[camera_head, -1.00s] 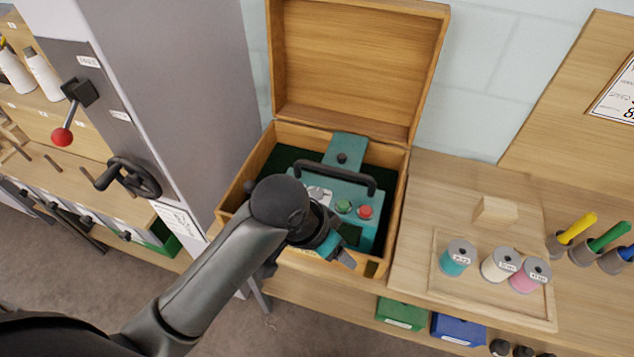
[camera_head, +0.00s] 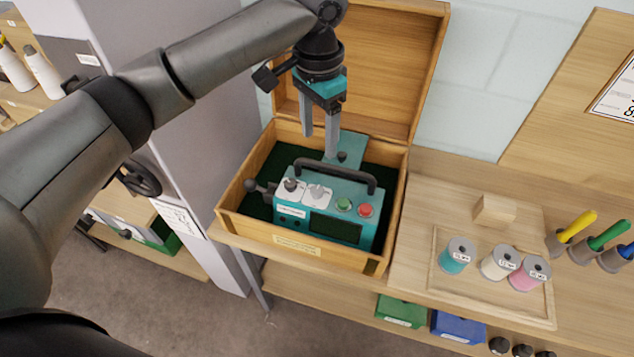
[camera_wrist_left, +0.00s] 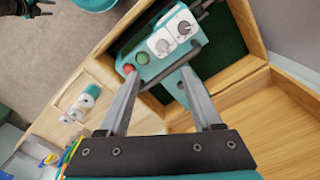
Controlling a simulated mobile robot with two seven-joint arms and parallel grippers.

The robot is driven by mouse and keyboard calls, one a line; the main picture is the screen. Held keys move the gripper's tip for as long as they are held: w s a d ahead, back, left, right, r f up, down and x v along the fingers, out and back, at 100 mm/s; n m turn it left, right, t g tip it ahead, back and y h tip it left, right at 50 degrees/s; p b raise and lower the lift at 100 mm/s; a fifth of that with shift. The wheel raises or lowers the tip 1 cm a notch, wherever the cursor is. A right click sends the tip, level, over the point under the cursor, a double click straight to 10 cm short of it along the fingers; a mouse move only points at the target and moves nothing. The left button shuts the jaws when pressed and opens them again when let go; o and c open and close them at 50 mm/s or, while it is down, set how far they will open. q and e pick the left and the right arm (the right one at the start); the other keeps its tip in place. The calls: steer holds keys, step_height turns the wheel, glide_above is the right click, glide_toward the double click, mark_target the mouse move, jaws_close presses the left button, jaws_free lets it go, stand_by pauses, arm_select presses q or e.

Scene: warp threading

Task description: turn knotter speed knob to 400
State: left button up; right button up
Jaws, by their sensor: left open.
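The knotter (camera_head: 330,208) is a teal box with a black carry handle, sitting in an open wooden case. Its top has two small knobs on white dials, a left knob (camera_head: 292,186) and a right knob (camera_head: 317,192); both dials also show in the left wrist view (camera_wrist_left: 172,36). The labels are too small to read, so I cannot tell which knob sets speed or where it points. My left gripper (camera_head: 319,143) is open and empty, pointing down above the back of the case, behind the handle and apart from the knobs. My right gripper is not clearly seen.
Green and red buttons (camera_head: 354,208) sit right of the dials. The raised handle (camera_head: 335,172) and the case walls (camera_head: 300,252) surround the controls. The case lid (camera_head: 395,75) stands open behind. Thread spools (camera_head: 500,264) stand on the right board. A grey cabinet stands left.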

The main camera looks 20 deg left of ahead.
arm_select(q)
steer(key=b, duration=0.3)
glide_toward(317, 189)
step_height(317, 189, down, 8)
steer(key=shift+f, duration=0.15)
jaws_close()
stand_by(0.6)
